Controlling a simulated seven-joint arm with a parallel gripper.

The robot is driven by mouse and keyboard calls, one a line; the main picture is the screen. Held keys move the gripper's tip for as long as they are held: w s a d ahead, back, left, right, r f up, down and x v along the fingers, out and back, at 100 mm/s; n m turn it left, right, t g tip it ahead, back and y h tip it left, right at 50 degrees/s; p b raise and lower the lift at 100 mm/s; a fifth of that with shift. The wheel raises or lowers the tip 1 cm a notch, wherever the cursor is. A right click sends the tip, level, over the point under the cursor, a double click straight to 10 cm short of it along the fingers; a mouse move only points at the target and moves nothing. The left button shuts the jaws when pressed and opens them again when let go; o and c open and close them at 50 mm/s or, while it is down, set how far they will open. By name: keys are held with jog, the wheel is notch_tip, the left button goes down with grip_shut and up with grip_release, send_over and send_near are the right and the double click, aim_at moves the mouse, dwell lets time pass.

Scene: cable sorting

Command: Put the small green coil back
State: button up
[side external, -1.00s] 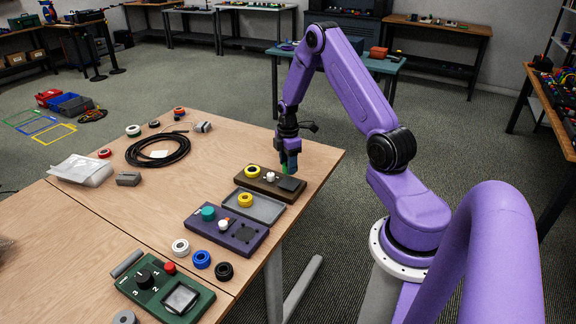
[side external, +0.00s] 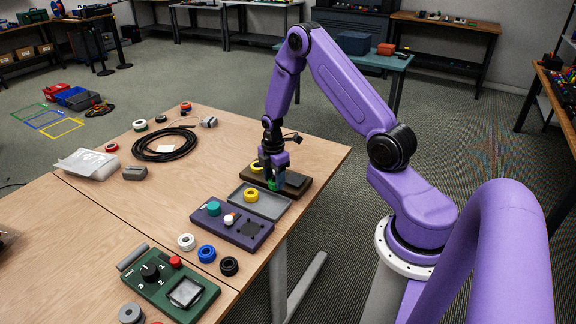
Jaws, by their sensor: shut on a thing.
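My gripper (side external: 272,183) is shut on the small green coil (side external: 272,185). Only a little of the coil shows between the fingers. The gripper points down over the middle of the brown box (side external: 297,182) and hides the white knob there. I cannot tell whether the coil touches the box.
A purple box (side external: 247,237) with a teal knob (side external: 214,208) stands in front of the tray. A green control box (side external: 205,299) is nearest. A black cable loop (side external: 166,144) lies farther back.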

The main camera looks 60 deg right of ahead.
jog(key=shift+n, duration=0.6)
jog(key=shift+a+f, duration=0.95)
jog(key=shift+f, duration=0.25)
jog(key=shift+a+f, duration=0.95)
jog(key=shift+f, duration=0.25)
jog(key=shift+f, duration=0.8)
jog(key=o, duration=1.4)
jog(key=shift+s, duration=0.15)
jog(key=shift+s, duration=0.1)
